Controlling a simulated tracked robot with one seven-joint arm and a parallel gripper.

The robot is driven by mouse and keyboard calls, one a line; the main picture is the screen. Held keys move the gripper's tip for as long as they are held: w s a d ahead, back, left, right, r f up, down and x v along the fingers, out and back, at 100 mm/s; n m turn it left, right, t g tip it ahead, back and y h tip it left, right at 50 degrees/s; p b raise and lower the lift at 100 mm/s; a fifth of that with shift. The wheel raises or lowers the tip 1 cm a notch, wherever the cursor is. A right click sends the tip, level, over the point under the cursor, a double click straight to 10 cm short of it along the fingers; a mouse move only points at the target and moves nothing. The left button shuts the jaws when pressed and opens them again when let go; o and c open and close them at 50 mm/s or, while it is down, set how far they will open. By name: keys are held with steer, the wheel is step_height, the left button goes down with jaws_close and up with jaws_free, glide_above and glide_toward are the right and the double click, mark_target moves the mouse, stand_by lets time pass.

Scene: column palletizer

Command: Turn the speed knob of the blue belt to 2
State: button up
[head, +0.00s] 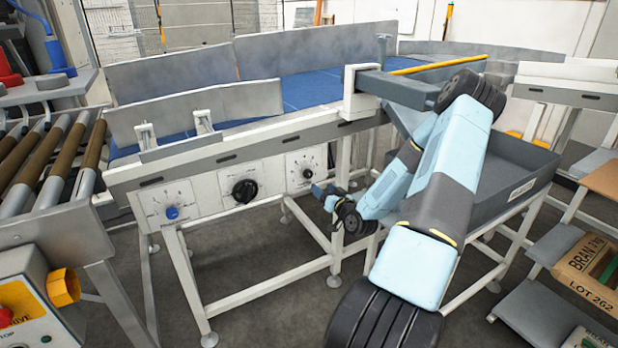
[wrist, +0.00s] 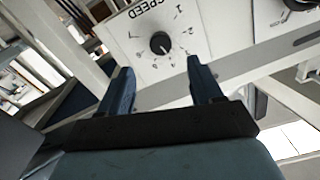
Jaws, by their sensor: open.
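The blue belt (head: 310,90) runs across the conveyor. On its front rail, the right-hand white panel (head: 290,164) carries a small round black knob (head: 307,173). In the wrist view this panel appears upside down, with the word SPEED and a ring of marks around the black knob (wrist: 160,43). I cannot read the knob's setting clearly. My gripper (head: 325,190) is in front of and slightly below right of this panel. In the wrist view my gripper (wrist: 158,66) is open and empty, its two blue fingers pointing at the panel, apart from the knob.
A large black knob (head: 244,190) sits on the middle panel and a blue knob (head: 172,212) on the left panel. White frame legs (head: 340,215) stand below the rail close to my gripper. A grey bin (head: 508,175) is at right, a roller conveyor (head: 45,160) at left.

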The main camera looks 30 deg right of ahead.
mark_target(310, 176)
steer(key=w, duration=1.1)
steer(key=shift+w+a, duration=0.1)
steer(key=shift+a, duration=0.1)
steer(key=c, duration=1)
steer(key=shift+n, duration=0.5)
steer(key=n, duration=1.1)
steer(key=shift+d+n, duration=0.2)
steer(key=shift+n, duration=0.1)
steer(key=shift+f, duration=0.1)
